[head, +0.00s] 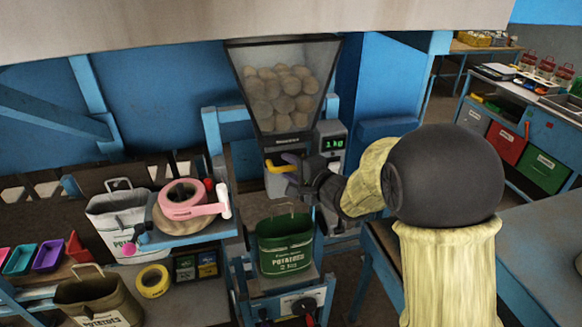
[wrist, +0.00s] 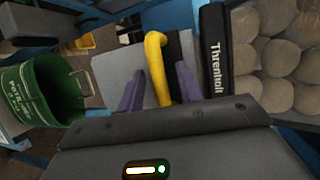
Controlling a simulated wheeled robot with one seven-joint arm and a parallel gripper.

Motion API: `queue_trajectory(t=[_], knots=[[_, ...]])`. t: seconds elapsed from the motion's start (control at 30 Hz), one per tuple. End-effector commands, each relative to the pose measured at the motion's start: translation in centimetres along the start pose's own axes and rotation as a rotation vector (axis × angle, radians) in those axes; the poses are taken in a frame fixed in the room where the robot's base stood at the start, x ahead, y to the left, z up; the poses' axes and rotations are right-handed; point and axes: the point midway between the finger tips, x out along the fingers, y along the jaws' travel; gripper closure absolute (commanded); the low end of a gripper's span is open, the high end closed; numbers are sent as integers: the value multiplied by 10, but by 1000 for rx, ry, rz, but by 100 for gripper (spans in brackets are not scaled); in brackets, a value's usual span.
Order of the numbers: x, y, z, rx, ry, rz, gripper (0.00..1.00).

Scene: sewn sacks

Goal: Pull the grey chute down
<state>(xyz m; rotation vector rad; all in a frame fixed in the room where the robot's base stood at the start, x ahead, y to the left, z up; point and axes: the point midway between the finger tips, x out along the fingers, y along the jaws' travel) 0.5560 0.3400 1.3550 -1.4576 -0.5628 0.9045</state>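The grey chute (head: 279,186) hangs under the hopper of potatoes, with a yellow handle (head: 276,167) on its front. In the wrist view, the chute's grey face (wrist: 108,75) lies behind the curved yellow handle (wrist: 155,50). My gripper (head: 290,163) is at the handle, its two purple fingers apart. In the wrist view, my gripper (wrist: 159,68) has one finger on each side of the handle, with a gap visible on both sides. A green potato sack (head: 285,243) stands open below the chute; it also shows at the left of the wrist view (wrist: 38,95).
The clear-fronted hopper (head: 290,52) holds many potatoes. A scale display (head: 332,142) is right of the chute. Pink tape (head: 182,207) sits on a small shelf at left, near a white sack (head: 115,215).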

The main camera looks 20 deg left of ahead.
Motion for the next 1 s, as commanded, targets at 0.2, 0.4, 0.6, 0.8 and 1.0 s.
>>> queue_trajectory(t=[0.2,0.4,0.6,0.8,1.0], knots=[[0,0,0,0,0,0,100],[0,1,0,0,0,0,100],[2,14,-1,1,0,2,100],[8,45,-4,4,0,2,100],[17,90,-8,4,0,3,100]])
